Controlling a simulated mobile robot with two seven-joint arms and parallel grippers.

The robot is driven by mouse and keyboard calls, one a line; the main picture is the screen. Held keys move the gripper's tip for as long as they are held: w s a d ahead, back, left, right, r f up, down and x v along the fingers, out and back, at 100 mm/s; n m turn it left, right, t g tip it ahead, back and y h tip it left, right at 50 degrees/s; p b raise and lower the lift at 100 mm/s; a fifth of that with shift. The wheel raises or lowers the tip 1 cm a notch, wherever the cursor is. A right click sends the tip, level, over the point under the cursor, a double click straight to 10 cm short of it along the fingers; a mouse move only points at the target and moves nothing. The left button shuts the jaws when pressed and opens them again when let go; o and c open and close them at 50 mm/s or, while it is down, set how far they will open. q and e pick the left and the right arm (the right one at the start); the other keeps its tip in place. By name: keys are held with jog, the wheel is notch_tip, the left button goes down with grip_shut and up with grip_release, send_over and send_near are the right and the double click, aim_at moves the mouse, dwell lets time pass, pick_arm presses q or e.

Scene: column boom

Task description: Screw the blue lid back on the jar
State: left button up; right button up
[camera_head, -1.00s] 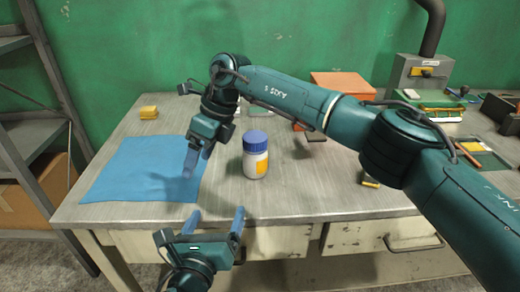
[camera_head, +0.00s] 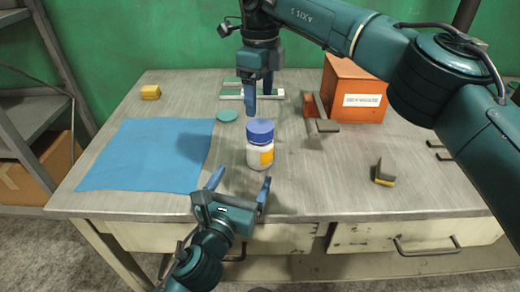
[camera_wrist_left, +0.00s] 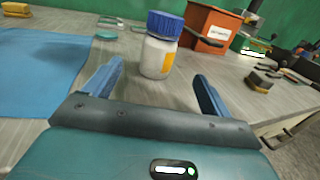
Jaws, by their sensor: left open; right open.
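The white jar (camera_head: 259,156) with a yellow label stands upright near the middle of the table. The blue lid (camera_head: 260,130) sits on top of its mouth; I cannot tell how tightly. My left gripper (camera_head: 240,182) is open and empty in front of the jar, its fingers apart and pointing toward it. In the left wrist view the jar (camera_wrist_left: 156,57) and lid (camera_wrist_left: 164,25) show ahead between the fingertips, with no visible contact. My right gripper (camera_head: 255,108) is open, pointing down just above the lid in the picture; its fingers partly overlap, and no contact is clear.
A blue cloth (camera_head: 150,155) lies on the left. A teal disc (camera_head: 227,115) lies behind the jar. An orange box (camera_head: 352,85) stands at the back right, and a small dark-and-yellow block (camera_head: 385,171) lies on the right. A yellow block (camera_head: 150,92) is back left.

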aim_at(256, 152)
pick_arm(q)
jog(key=x, duration=1.2)
jog(key=shift+w, duration=0.1)
jog(key=shift+c, duration=0.5)
jog(key=c, duration=1.5)
grip_shut()
pick_arm(e)
jog(key=shift+n, duration=0.7)
jog(key=n, duration=1.1)
jog(key=shift+n, duration=0.4)
jog(key=n, duration=1.4)
